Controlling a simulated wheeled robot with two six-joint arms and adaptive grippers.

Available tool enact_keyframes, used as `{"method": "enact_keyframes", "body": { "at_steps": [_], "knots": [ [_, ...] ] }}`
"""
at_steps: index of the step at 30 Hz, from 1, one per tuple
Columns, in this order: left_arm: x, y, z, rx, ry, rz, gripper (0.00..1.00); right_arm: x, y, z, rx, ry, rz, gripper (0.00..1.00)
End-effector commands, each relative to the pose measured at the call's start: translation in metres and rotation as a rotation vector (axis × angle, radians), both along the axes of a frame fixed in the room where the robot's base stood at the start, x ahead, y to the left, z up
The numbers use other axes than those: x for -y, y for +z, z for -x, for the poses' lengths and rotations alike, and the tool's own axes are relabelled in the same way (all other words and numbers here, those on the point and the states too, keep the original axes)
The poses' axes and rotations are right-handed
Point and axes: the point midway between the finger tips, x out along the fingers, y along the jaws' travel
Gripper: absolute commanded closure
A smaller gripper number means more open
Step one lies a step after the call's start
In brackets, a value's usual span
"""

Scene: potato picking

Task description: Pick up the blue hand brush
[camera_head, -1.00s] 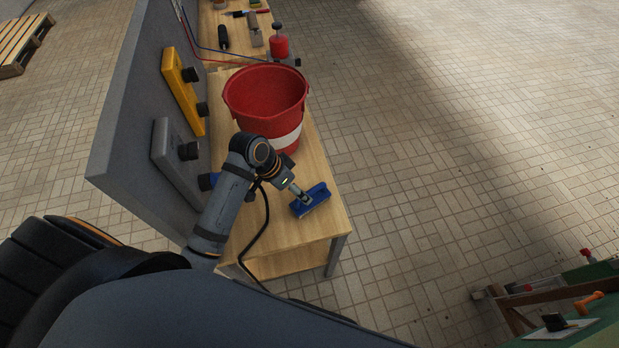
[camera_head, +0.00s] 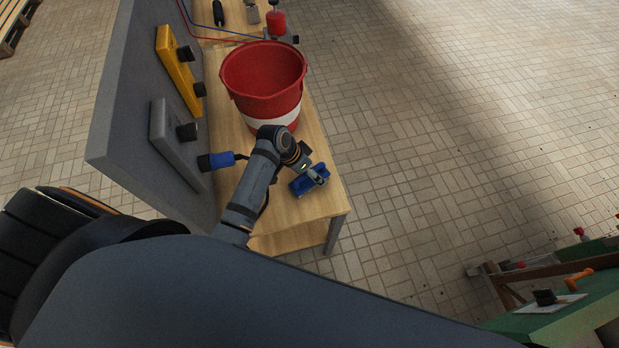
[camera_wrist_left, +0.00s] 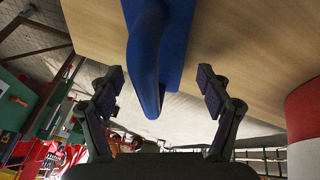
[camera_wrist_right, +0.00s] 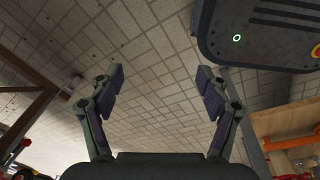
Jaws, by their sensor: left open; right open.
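The blue hand brush (camera_head: 309,180) lies on the wooden table (camera_head: 292,212), close to its near right corner. In the left wrist view its blue handle (camera_wrist_left: 147,50) comes down between the two open fingers. My left gripper (camera_head: 316,176) is at the brush, with its fingers (camera_wrist_left: 160,92) on either side of the handle and a gap visible on both sides. My right gripper (camera_wrist_right: 160,90) is open and empty, with only tiled floor between its fingers. It is not visible in the head view.
A red bucket (camera_head: 264,75) with a white band stands on the table behind the brush. A grey upright panel (camera_head: 130,110) borders the table's left side. A blue-handled tool (camera_head: 217,160) is beside the panel. A green surface (camera_head: 545,325) is at lower right.

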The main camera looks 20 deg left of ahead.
Motion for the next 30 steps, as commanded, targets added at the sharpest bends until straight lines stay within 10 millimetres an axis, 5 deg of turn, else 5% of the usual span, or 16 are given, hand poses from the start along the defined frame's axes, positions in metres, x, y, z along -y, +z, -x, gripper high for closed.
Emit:
{"method": "enact_keyframes", "body": {
  "at_steps": [10, 25, 30],
  "knots": [
    [0.005, -0.014, -0.003, 0.000, 0.001, -0.002, 0.22, 0.000, -0.001, 0.016, -0.025, -0.001, 0.000, 0.23],
    [0.005, -0.014, -0.003, 0.000, 0.001, -0.002, 0.90, -0.003, -0.001, 0.013, -0.020, -0.002, -0.004, 0.23],
    [0.004, -0.013, -0.003, 0.000, 0.001, -0.002, 0.90, -0.003, -0.001, 0.013, -0.020, -0.002, -0.004, 0.23]
  ]
}}
